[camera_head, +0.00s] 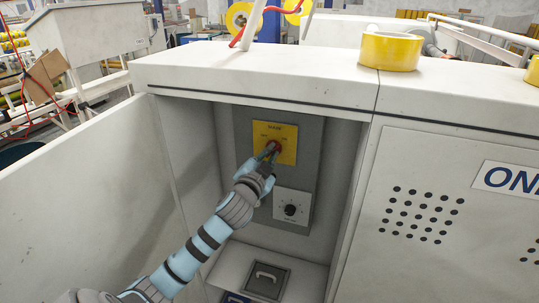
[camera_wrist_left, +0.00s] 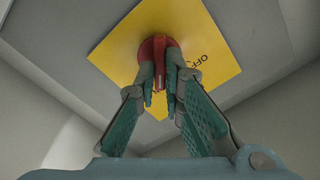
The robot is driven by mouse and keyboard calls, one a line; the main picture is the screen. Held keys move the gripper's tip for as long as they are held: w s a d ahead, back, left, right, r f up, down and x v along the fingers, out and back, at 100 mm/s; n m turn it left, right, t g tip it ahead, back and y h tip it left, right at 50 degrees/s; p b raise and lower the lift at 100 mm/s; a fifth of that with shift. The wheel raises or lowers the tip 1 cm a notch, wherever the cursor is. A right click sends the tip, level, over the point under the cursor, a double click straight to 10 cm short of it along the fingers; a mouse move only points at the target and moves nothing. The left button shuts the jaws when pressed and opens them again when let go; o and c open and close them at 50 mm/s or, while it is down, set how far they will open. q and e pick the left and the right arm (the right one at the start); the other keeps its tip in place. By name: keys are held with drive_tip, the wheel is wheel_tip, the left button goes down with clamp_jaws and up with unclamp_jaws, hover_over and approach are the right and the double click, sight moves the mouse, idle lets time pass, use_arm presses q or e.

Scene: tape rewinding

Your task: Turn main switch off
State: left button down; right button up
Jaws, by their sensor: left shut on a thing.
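The main switch is a red rotary knob (camera_head: 274,146) on a yellow plate (camera_head: 288,130) inside the open cabinet. In the left wrist view the red knob (camera_wrist_left: 153,48) sits on the yellow plate (camera_wrist_left: 205,35), with "OFF" lettering to its right. My left gripper (camera_head: 270,152) reaches into the cabinet from the lower left. In the left wrist view its two fingers (camera_wrist_left: 160,82) are closed on the knob's grip, one on each side. The fingers hide part of the knob. My right gripper is in neither view.
Below the yellow plate is a white plate with a black dial (camera_head: 291,209). The open cabinet door (camera_head: 80,195) stands at the left. A hatch with a handle (camera_head: 264,278) lies at the cabinet bottom. A yellow tape roll (camera_head: 391,51) sits on the machine top.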

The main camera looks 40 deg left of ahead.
use_arm(q)
drive_tip(key=shift+r, duration=0.15)
drive_tip(key=shift+a+n+b, duration=0.15)
drive_tip(key=shift+n+b, duration=0.55)
drive_tip(key=shift+n, duration=3.25)
drive_tip(key=shift+a+n+b, duration=0.15)
drive_tip(key=shift+n+b, duration=0.5)
drive_tip(key=shift+n, duration=3.3)
drive_tip(key=c, duration=1.9)
unclamp_jaws()
drive_tip(key=shift+o, duration=1)
